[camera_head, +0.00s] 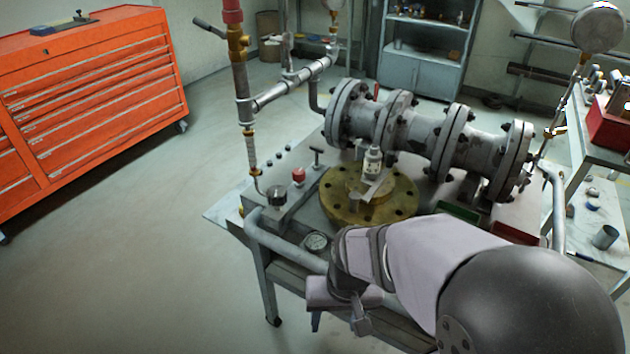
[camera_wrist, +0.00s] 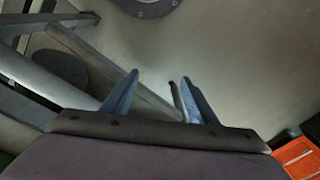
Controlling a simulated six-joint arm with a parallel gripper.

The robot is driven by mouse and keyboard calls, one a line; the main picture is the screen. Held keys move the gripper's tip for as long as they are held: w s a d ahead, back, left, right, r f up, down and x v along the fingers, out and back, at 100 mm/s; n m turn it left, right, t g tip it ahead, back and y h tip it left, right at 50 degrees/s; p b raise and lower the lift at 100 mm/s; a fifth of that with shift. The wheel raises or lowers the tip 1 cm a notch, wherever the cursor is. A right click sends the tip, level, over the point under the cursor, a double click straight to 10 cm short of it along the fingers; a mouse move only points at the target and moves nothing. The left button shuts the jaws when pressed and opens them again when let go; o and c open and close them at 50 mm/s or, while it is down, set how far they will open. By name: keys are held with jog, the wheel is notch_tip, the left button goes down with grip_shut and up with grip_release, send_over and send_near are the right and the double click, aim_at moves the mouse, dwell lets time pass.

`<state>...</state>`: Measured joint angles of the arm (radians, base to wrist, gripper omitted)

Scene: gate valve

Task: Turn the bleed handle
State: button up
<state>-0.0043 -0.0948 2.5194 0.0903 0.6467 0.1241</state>
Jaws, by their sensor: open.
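No part is clearly marked as the bleed handle. A black T-shaped handle (camera_head: 316,155) stands upright on the bench's control panel, and a dark lever (camera_head: 209,28) sticks out left from a brass valve on the upright pipe. I cannot tell which is meant. My gripper (camera_head: 338,322) hangs low at the bench's front edge, well apart from both. In the wrist view my gripper (camera_wrist: 158,98) is open, with two blue fingers and nothing between them. Bare floor and bench framing lie beyond; neither handle is clearly seen there.
An orange cabinet (camera_head: 90,110) stands left; floor between is clear.

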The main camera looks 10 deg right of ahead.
jog(key=w+a+r+m+t+y+p, duration=0.1)
jog(key=w+a+r+m+t+p, duration=0.1)
jog(key=w+r+m+p, duration=0.3)
jog(key=w+a+r+m+t, duration=0.1)
jog(key=w+r+m, duration=0.25)
jog(key=w, duration=0.35)
jog(key=m+t+h+p, duration=0.2)
jog(key=m+t+h, duration=0.6)
jog(key=m, duration=2.2)
send_near(316, 149)
jog(key=w+g, duration=0.1)
jog(key=w, duration=0.3)
jog(key=shift+w+f+m+h, duration=0.25)
jog(key=shift+f+m+h, duration=0.25)
jog(key=shift+m+h, duration=0.35)
jog(key=shift+s+a+f+m+g+h+b, duration=0.1)
jog(key=shift+s+m+g+h+b, duration=0.1)
jog(key=shift+m+g+h, duration=0.25)
jog(key=shift+s+f+m+g+h+b, duration=0.1)
jog(key=shift+m+g+h+b, duration=0.1)
jog(key=shift+m, duration=0.45)
jog(key=shift+p+x, duration=1)
jog(key=shift+x, duration=2.65)
jog(key=shift+r, duration=0.1)
